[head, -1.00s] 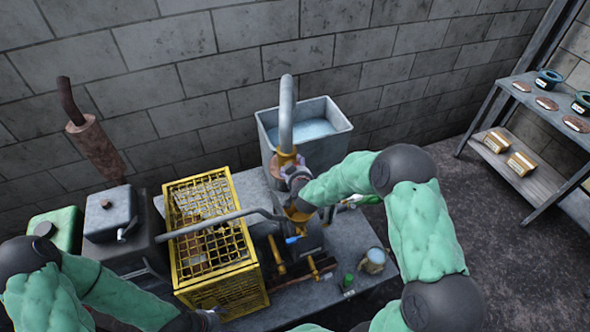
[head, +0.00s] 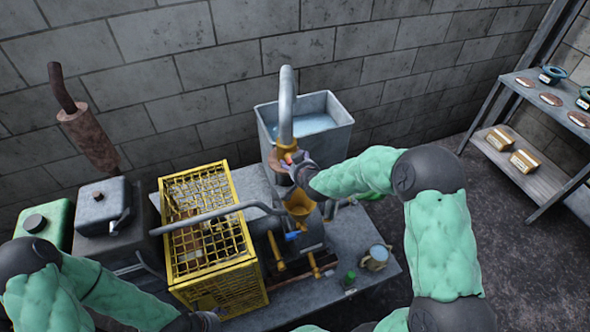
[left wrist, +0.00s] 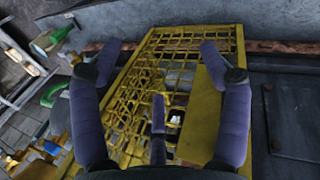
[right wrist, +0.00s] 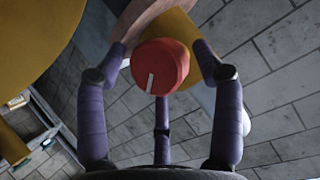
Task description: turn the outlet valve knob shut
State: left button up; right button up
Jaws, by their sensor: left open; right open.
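The red outlet valve knob (right wrist: 160,67) has a white mark on its face and shows large in the right wrist view, in front of a yellow valve body (right wrist: 183,32). My right gripper (right wrist: 162,52) is open, with fingertips on both sides of the knob; I cannot tell whether they touch it. In the head view, my right gripper (head: 293,166) is at the yellow fitting below the grey bent outlet pipe (head: 287,100), and the knob is mostly hidden. My left gripper (head: 207,320) is open and empty by the yellow cage (head: 215,283), which also shows in the left wrist view (left wrist: 130,125).
A grey water tank (head: 341,140) stands behind the pipe. A grey pipe (head: 215,213) crosses above the cage. A green bottle (head: 349,279) and a metal mug (head: 376,259) stand on the bench's front right. A shelf rack (head: 530,180) is far right.

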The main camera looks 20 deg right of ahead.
jog(key=shift+b, duration=0.5)
pick_arm(q)
jog(key=shift+f, duration=0.85)
pick_arm(e)
jog(key=o, duration=0.6)
jog(key=v, duration=1.2)
jog(key=shift+d, duration=0.2)
jog(key=shift+s, duration=0.1)
